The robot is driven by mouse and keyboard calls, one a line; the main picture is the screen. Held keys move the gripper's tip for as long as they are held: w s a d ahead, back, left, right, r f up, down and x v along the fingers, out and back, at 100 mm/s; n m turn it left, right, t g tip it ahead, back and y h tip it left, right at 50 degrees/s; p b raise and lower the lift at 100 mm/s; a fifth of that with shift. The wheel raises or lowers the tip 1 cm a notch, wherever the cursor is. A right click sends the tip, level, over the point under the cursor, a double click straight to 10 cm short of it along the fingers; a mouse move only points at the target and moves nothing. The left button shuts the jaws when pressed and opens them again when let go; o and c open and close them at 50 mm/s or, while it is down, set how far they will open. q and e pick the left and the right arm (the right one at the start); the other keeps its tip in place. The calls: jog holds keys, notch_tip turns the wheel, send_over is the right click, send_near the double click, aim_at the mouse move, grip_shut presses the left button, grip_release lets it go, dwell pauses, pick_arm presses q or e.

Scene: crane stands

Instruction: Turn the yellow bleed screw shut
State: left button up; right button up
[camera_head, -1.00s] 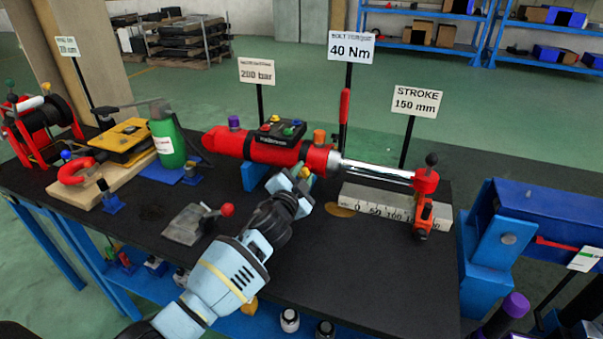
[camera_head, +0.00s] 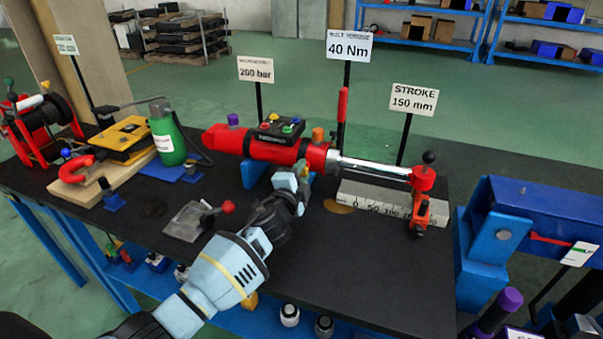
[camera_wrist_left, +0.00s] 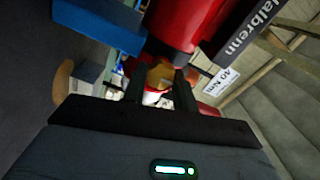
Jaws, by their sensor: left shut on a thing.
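The red hydraulic cylinder (camera_head: 272,151) lies on blue supports on the dark table. The yellow bleed screw (camera_wrist_left: 160,74) shows in the left wrist view against the cylinder's red body. My left gripper (camera_wrist_left: 160,92) is shut on the screw, with one dark finger on each side of it. In the head view my left gripper (camera_head: 303,172) is at the near side of the cylinder, close to its rod end. There its own wrist and fingers mostly hide the screw. My right gripper is not in view.
A black block with coloured knobs (camera_head: 280,127) tops the cylinder. The table's front right is clear.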

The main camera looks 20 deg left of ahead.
pick_arm(q)
jog(key=o, duration=1)
jog(key=s, duration=0.4)
jog(key=s+p, duration=0.1)
jog(key=s, duration=0.2)
jog(key=shift+s+a, duration=0.2)
jog(key=shift+s, duration=0.2)
jog(key=shift+f, duration=0.1)
